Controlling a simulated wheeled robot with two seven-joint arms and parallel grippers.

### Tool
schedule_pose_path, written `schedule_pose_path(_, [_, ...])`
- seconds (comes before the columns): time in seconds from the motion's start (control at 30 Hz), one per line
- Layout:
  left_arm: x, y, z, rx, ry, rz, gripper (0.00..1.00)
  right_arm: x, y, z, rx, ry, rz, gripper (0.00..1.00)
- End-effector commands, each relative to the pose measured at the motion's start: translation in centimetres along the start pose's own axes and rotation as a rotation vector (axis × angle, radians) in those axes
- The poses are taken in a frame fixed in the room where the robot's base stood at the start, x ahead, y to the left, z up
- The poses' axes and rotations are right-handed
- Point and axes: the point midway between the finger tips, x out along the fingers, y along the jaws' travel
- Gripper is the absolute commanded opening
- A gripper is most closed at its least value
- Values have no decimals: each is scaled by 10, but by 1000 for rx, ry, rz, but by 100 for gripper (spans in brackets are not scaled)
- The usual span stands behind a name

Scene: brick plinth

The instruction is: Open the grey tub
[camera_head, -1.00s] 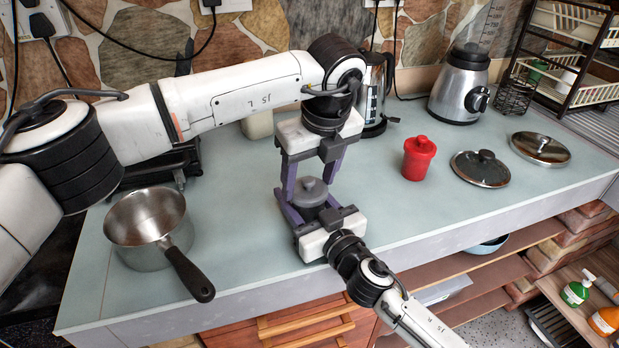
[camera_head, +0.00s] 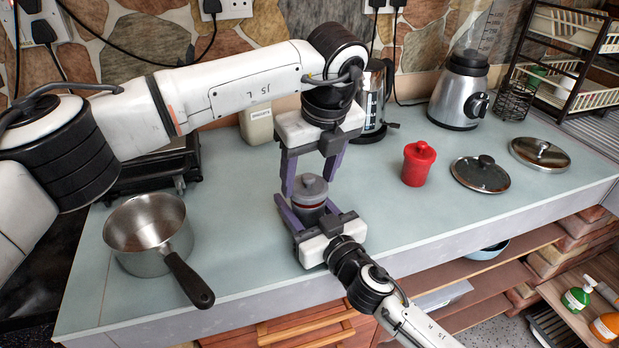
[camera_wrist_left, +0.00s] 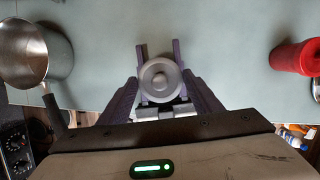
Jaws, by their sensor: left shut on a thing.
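The grey tub (camera_head: 310,209) stands upright on the counter in the head view, much of it hidden by the grippers. In the left wrist view the lid (camera_wrist_left: 160,82) is seen from above. My left gripper (camera_head: 308,186) points down, shut on the lid with one finger on each side. My right gripper (camera_head: 305,211) comes from the front, low down, its fingers on both sides of the tub body and shut on it.
A steel saucepan (camera_head: 148,230) stands left, its handle towards the front edge. A red jar (camera_head: 418,163) and two pan lids (camera_head: 480,174) (camera_head: 540,153) lie right. A kettle (camera_head: 372,100), cream canister (camera_head: 257,124) and blender (camera_head: 459,92) stand behind. The counter between tub and red jar is clear.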

Motion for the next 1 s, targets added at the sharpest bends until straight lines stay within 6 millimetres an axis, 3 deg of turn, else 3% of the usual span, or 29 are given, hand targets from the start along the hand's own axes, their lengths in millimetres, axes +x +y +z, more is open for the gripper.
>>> schedule_pose_path(0.33, [-3,0,1,0,0,-1,32,0,0,0,0,-1,1,9])
schedule_pose_path(0.63, [-35,0,10,-2,-1,-2,32,0,0,0,0,-1,1,9])
schedule_pose_path(0.87, [-39,0,11,0,1,0,32,0,0,0,0,-1,1,9])
schedule_pose_path(0.9, [-39,0,11,0,1,0,32,0,0,0,0,-1,1,51])
schedule_pose_path(1.0, [-39,0,11,0,1,0,32,0,0,0,0,-1,1,68])
